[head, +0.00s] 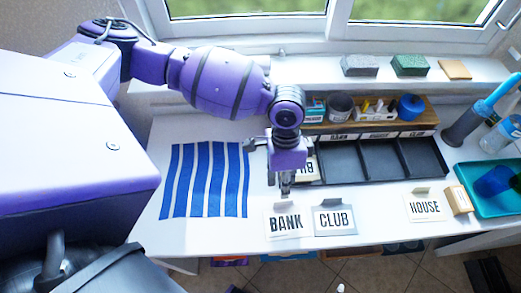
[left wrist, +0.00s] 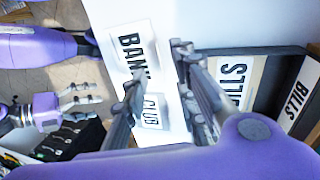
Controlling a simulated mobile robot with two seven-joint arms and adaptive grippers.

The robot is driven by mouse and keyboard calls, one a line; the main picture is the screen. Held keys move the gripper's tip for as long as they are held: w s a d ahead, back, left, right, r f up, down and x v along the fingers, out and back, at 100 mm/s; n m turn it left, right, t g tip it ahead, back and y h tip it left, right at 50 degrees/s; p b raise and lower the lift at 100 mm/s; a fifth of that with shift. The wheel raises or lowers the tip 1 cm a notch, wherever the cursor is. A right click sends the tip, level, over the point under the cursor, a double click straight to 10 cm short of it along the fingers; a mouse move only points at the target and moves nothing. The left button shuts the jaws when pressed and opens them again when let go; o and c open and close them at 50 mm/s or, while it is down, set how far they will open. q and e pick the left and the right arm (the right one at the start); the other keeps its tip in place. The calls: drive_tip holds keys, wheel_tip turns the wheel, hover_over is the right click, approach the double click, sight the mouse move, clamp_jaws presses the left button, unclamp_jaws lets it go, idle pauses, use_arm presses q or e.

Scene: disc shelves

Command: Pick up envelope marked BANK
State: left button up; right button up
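The BANK envelope (head: 286,223) lies flat near the front edge of the white table; in the left wrist view (left wrist: 131,50) it is partly covered by a finger. My left gripper (head: 286,190) is over its top edge, pointing down. In the left wrist view the left fingers (left wrist: 158,64) are apart, with nothing clearly held between them. My right gripper (left wrist: 82,102) shows off the table in the left wrist view, fingers apart and empty.
The CLUB envelope (head: 335,221) lies close on the right, and HOUSE (head: 424,207) farther right. A blue striped mat (head: 205,180) lies left; a teal tray (head: 490,205) stands right.

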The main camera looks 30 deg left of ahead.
sight(286, 219)
use_arm(q)
drive_tip(key=shift+s+d+f, duration=0.25)
drive_tip(key=shift+s+f, duration=0.25)
drive_tip(key=shift+f, duration=0.35)
drive_tip(key=shift+s+d+f, duration=0.1)
drive_tip(key=shift+f, duration=0.2)
drive_tip(key=x, duration=0.4)
drive_tip(key=shift+w+f, duration=0.2)
drive_tip(key=shift+w, duration=0.15)
use_arm(e)
drive_tip(key=shift+s+d+f, duration=0.15)
drive_tip(key=shift+s+d, duration=0.25)
drive_tip(key=shift+s, duration=0.15)
use_arm(q)
clamp_jaws()
use_arm(e)
drive_tip(key=shift+a, duration=0.15)
